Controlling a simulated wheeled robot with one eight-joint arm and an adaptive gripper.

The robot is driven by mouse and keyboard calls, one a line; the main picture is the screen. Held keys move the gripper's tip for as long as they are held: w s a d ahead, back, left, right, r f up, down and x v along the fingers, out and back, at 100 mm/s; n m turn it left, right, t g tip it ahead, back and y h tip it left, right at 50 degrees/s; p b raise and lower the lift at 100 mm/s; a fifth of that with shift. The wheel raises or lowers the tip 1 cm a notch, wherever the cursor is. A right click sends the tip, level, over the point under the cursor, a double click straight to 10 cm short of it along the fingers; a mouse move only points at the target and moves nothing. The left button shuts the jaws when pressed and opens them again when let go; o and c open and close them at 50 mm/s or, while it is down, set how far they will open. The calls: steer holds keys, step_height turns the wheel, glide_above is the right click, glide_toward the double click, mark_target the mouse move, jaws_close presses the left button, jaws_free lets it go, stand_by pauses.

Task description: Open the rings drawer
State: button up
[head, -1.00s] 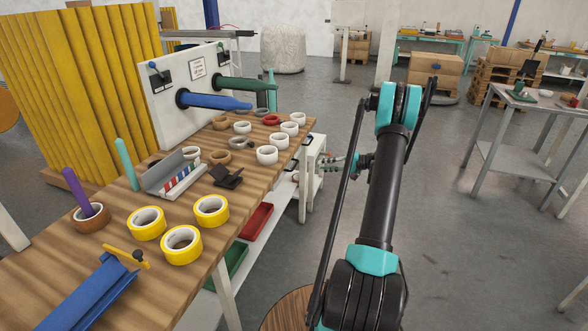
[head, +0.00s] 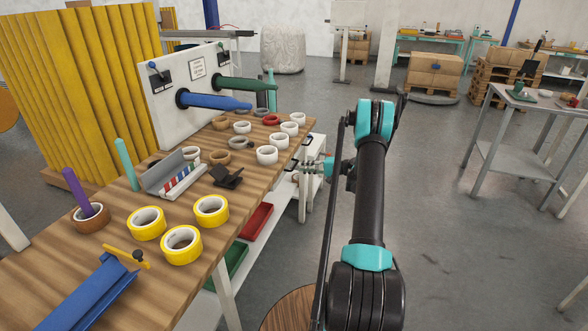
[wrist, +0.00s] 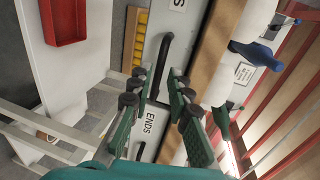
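The drawer unit (head: 311,148) is under the far right end of the wooden bench, with dark handles on its pale front. In the wrist view, a dark bar handle (wrist: 167,52) is on a pale front, beside a label reading "ENDS" (wrist: 148,121). A second label (wrist: 178,4) is cut off at the top edge, only its last letter "S" showing. No label reading "RINGS" is legible. My gripper (wrist: 160,82) is open, its fingertips close to the near end of the handle. I cannot tell whether they touch it. In the head view, my gripper (head: 318,166) is beside the drawer unit.
The bench (head: 160,205) carries white, yellow and brown tape rolls and a grey holder. A red bin (head: 255,220) is on the shelf below; it also shows in the wrist view (wrist: 66,18). Open floor (head: 440,230) is to the right.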

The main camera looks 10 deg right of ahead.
mark_target(294, 166)
steer(key=shift+x, duration=2.65)
steer(key=shift+c, duration=0.4)
jaws_close()
